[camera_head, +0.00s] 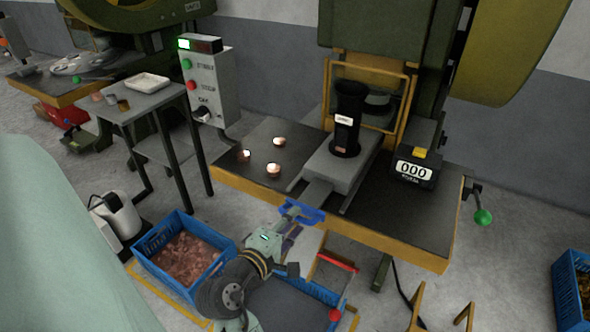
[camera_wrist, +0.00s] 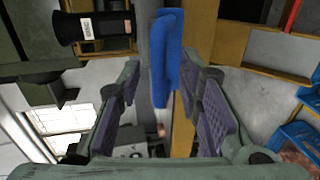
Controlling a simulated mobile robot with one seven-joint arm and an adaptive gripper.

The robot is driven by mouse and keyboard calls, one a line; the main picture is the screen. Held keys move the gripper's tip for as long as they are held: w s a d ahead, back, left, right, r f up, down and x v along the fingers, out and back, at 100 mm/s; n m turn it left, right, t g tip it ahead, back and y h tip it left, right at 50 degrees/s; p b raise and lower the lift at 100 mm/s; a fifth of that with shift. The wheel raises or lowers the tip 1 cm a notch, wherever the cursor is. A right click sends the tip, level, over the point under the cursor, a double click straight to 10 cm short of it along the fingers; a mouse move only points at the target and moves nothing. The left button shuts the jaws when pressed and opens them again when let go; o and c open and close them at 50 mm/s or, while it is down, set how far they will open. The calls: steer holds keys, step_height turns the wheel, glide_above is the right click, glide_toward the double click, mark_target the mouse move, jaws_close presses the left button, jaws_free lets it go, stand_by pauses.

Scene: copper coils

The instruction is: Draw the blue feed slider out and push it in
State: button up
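The blue feed slider handle (camera_head: 303,212) sits at the front edge of the press table, at the near end of a grey slide bar (camera_head: 318,190). My gripper (camera_head: 291,230) is just in front of and below the handle. In the wrist view the blue handle (camera_wrist: 167,60) stands between the two finger tips, with the grey bar behind it. The fingers, with purple-grey pads, are apart; a gap shows on the left side of the handle. The right finger tip is close to it; I cannot tell whether it touches.
A black feed tube (camera_head: 347,115) stands on the grey feed block. Several copper coils (camera_head: 274,171) lie on the table's left. A counter (camera_head: 415,165) reads 000. A blue crate (camera_head: 150,262) of copper pieces is on the floor left of my arm. A green-knobbed lever (camera_head: 482,216) is at right.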

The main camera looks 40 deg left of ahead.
steer(key=v, duration=1)
steer(key=shift+w, duration=0.1)
steer(key=shift+c, duration=0.5)
